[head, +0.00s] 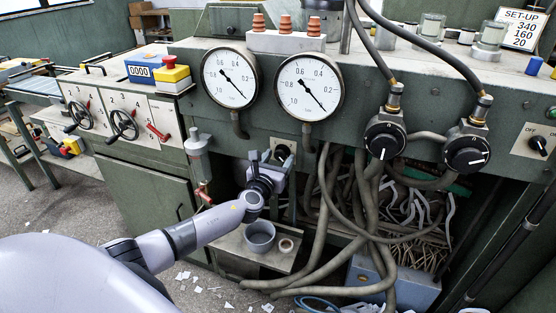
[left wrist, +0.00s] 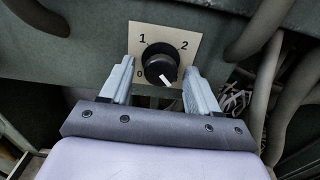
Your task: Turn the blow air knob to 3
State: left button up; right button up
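A small black knob (left wrist: 160,68) sits on a cream plate (left wrist: 150,36) marked 0, 1 and 2 in the left wrist view. Its white mark points down and to the right; any 3 is hidden behind the right-hand finger. In the head view the knob (head: 283,151) shows just beyond my left gripper (head: 263,157). The gripper is open, with one finger on each side of the knob in the wrist view and gaps between. I cannot tell how far the fingertips are from the plate. No "blow air" label is readable. My right gripper is not in view.
Two larger black knobs (head: 385,140) (head: 467,154) with hoses are to the right, and an OFF switch (head: 538,143) is at far right. Two gauges (head: 230,78) (head: 308,86) are above. Thick hoses (head: 325,220) hang close right of the gripper. A SET-UP sign (head: 520,30) reads 340, 160, 20.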

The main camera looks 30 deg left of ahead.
pick_arm(q)
jog(key=shift+s, duration=0.1)
jog(key=p+v, duration=0.1)
jog(key=v, duration=0.6)
dwell(0.4)
dwell(0.4)
